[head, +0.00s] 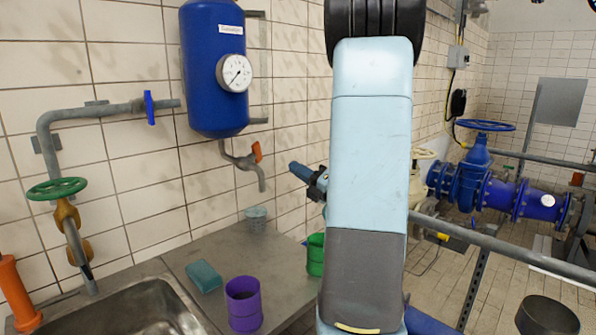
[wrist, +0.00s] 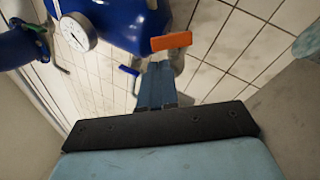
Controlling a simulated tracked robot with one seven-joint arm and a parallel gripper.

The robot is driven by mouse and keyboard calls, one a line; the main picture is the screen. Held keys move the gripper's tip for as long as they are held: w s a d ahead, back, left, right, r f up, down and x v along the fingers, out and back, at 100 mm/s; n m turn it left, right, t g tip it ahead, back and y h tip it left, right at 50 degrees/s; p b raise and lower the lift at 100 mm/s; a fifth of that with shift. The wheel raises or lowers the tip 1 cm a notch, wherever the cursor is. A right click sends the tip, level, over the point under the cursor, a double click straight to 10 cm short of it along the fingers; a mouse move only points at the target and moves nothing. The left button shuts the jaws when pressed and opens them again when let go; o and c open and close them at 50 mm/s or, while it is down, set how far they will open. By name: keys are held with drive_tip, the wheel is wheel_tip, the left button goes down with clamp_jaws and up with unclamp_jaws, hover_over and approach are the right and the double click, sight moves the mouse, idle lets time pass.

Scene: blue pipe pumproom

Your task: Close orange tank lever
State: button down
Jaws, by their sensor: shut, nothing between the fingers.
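The orange lever (head: 257,151) sits on the grey outlet pipe (head: 243,161) under the blue tank (head: 212,75). In the head view it stands steeply tilted at the bend of the pipe. In the wrist view the orange lever (wrist: 171,41) lies nearly level across the picture, just beyond my fingertips. My gripper (head: 294,168) is to the right of the lever and slightly lower in the head view, with a visible gap. In the wrist view my gripper (wrist: 157,66) has its blue fingers together and empty. Whether they touch the lever cannot be told there.
A metal counter (head: 200,252) below holds a purple cup (head: 243,303), a green cup (head: 315,254), a teal sponge (head: 204,276) and a small grey cup (head: 256,219). A sink (head: 125,310) is at lower left. The tiled wall stands close behind the pipe.

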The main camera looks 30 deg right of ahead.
sight(257, 153)
drive_tip(key=x, duration=1.1)
